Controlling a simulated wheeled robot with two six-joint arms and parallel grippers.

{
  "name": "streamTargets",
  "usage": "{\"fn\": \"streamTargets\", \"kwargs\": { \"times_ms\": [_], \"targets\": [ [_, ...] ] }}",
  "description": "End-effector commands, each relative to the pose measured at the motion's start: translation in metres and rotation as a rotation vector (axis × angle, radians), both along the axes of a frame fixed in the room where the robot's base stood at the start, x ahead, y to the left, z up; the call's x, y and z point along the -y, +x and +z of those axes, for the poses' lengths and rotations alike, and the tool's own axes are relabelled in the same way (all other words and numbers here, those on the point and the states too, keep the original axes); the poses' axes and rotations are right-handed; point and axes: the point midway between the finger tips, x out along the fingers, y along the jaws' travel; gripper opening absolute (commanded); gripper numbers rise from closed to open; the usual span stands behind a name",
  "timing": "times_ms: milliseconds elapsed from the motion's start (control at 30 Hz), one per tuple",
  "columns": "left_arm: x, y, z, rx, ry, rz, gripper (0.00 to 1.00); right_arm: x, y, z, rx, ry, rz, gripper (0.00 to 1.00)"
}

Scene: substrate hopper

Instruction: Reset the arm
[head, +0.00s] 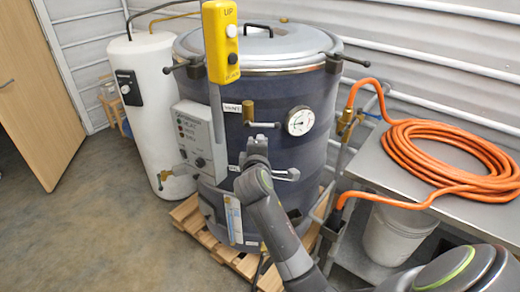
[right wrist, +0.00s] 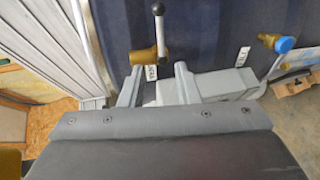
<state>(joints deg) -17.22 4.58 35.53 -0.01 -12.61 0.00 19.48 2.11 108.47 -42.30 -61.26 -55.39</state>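My right arm comes in from the lower right in the head view. Its gripper (head: 259,139) is in front of the dark blue jacketed vessel (head: 300,165), just below a brass fitting (head: 248,107). In the right wrist view the two grey fingers of my right gripper (right wrist: 157,82) are spread apart with nothing held between them. Beyond them are the brass valve (right wrist: 145,57) with its black-knobbed lever (right wrist: 162,30), and a small tag. Whether the fingers touch the vessel I cannot tell. My left gripper is in neither view.
A grey control box (head: 198,140) and a yellow pendant (head: 220,45) are on the vessel's left side. A dial gauge (head: 299,120) is at its right. An orange hose (head: 440,140) lies coiled on a metal table (head: 385,172). A white tank (head: 152,110) stands left. Open floor lies at left.

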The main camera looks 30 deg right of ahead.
Motion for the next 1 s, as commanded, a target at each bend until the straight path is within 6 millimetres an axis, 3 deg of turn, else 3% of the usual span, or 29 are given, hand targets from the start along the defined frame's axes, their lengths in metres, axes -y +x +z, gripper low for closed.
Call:
{"fn": "streamTargets", "kwargs": {
  "times_ms": [533,667,767,867,1000],
  "targets": [
    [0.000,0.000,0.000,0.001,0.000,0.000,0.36,-0.001,-0.002,0.001,0.001,-0.001,0.000,0.29],
    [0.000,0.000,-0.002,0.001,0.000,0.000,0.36,-0.001,0.000,-0.018,-0.021,0.017,0.009,0.29],
    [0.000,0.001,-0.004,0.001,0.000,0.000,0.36,-0.003,0.002,-0.065,-0.070,0.070,0.030,0.29],
    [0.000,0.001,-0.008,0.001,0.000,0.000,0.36,-0.005,-0.002,-0.136,-0.138,0.164,0.051,0.29],
    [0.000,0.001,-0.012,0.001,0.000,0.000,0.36,-0.008,-0.027,-0.242,-0.237,0.329,0.051,0.29]
  ]
}}
